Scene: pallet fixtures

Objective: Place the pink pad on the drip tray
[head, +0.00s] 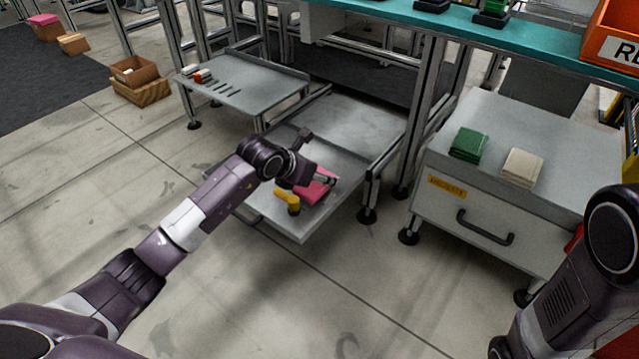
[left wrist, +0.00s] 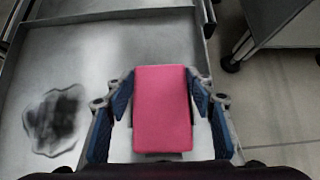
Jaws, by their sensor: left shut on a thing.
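The pink pad (head: 317,190) is a flat pink block over the low grey drip tray (head: 301,236). My left gripper (head: 328,181) is shut on it. In the left wrist view the pad (left wrist: 163,108) sits between the blue-lined fingers (left wrist: 162,95), above the tray's grey surface (left wrist: 75,60). I cannot tell whether the pad touches the tray. A dark wet-looking patch (left wrist: 55,121) lies on the tray, left of the pad in the wrist view. My right arm is at the right edge of the head view; its gripper does not show.
A yellow object (head: 287,199) is at the tray, left of the pad. A grey side table (head: 245,90) with small parts stands behind left. A drawer cabinet (head: 500,205) at right carries a green stack (head: 469,144) and a beige stack (head: 522,167). The front floor is clear.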

